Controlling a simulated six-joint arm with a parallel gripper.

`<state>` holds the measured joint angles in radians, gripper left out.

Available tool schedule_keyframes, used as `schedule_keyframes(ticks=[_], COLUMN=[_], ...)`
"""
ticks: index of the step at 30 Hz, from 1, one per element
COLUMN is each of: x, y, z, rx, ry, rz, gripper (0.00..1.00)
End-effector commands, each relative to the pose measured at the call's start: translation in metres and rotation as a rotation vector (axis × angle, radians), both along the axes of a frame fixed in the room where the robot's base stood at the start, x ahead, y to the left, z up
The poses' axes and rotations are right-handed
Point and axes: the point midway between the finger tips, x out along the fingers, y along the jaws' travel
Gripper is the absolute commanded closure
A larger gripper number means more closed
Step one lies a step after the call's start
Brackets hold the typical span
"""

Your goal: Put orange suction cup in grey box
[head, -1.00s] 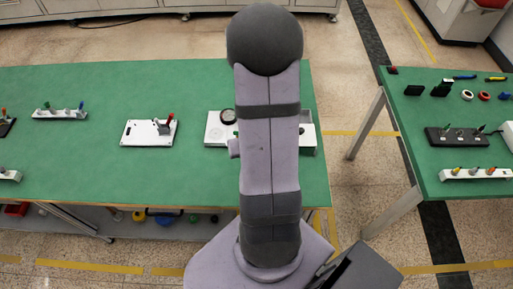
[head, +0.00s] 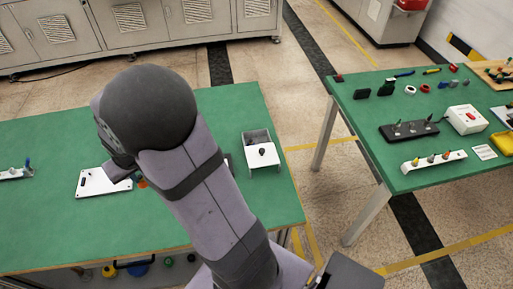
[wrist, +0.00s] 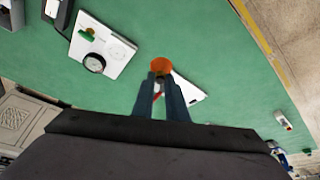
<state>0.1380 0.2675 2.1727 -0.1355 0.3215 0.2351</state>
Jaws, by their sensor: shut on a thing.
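The orange suction cup (wrist: 161,65) is at the tips of my gripper (wrist: 160,80) in the wrist view, and the two fingers are shut on it. A small orange bit of the cup (head: 142,183) shows beside my arm in the head view. It appears to be held above the green table, but the height cannot be told. The grey box (head: 255,136) stands to the right of my arm on the same table, open at its back part. A white plate with a dark knob (head: 262,155) is at its front. My arm hides part of the area between.
A white plate (head: 92,184) lies near my gripper. A white fixture with a round dial (wrist: 115,45) lies on the green table (wrist: 215,45). A second green table (head: 360,125) with several tools stands at the right, across a floor gap.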

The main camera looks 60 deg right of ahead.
Motion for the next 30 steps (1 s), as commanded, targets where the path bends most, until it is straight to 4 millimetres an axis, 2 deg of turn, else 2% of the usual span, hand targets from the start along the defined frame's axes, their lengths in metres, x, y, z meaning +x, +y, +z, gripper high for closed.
schedule_keyframes(ticks=[5, 8, 11, 15, 20, 23, 27, 30], x=[0.020, 0.026, 0.030, 0.026, 0.007, -0.012, -0.045, -0.070], y=[-0.038, -0.070, -0.108, -0.174, -0.250, -0.295, -0.351, -0.384], z=[-0.009, -0.014, -0.020, -0.031, -0.042, -0.049, -0.057, -0.062], rx=[0.008, 0.010, 0.009, 0.007, 0.002, -0.001, -0.004, -0.005], ry=[0.005, 0.008, 0.009, 0.008, 0.006, 0.005, 0.001, 0.000], rz=[-0.173, -0.299, -0.441, -0.677, -0.957, -1.131, -1.367, -1.514], gripper=[1.00, 1.00, 1.00, 1.00, 1.00, 1.00, 1.00, 1.00])
